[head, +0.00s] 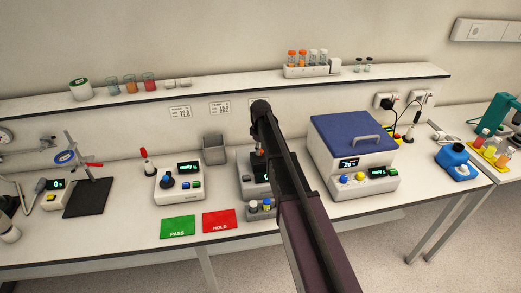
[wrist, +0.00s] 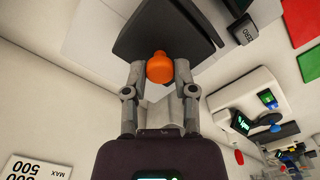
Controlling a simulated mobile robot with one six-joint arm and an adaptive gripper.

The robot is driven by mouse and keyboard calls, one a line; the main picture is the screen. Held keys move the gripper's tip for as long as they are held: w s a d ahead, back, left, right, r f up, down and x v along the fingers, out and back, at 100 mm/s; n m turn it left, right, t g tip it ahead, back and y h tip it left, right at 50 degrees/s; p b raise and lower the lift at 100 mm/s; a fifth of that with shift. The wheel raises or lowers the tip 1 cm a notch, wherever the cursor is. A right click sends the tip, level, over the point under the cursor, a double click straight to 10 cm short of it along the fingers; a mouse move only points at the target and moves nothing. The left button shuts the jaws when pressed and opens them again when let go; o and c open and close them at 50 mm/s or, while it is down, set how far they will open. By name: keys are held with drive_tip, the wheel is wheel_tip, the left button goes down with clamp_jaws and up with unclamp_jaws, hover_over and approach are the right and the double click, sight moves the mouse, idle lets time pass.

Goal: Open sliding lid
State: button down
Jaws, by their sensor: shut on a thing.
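A pale instrument (head: 246,185) with a lit display stands on the bench, partly hidden behind my arm. In the wrist view its dark panel (wrist: 150,28) lies just beyond my gripper (wrist: 158,72), and a button marked ZERO (wrist: 242,30) is beside it. My gripper is shut on a rounded orange knob (wrist: 159,66), one finger on each side. The knob appears against the edge of the dark panel; whether they are joined I cannot tell. In the head view a bit of orange (head: 259,152) shows below my arm's end.
A green PASS mat (head: 178,227) and a red HOLD mat (head: 221,220) lie in front. A knobbed device (head: 180,183) and a grey bin (head: 214,150) are to the left. A blue-topped box (head: 350,133) stands close on the right. A shelf (head: 220,88) runs above.

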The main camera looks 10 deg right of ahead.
drive_tip(key=w, duration=0.8)
drive_tip(key=shift+c, duration=2.1)
unclamp_jaws()
drive_tip(key=shift+s, duration=0.1)
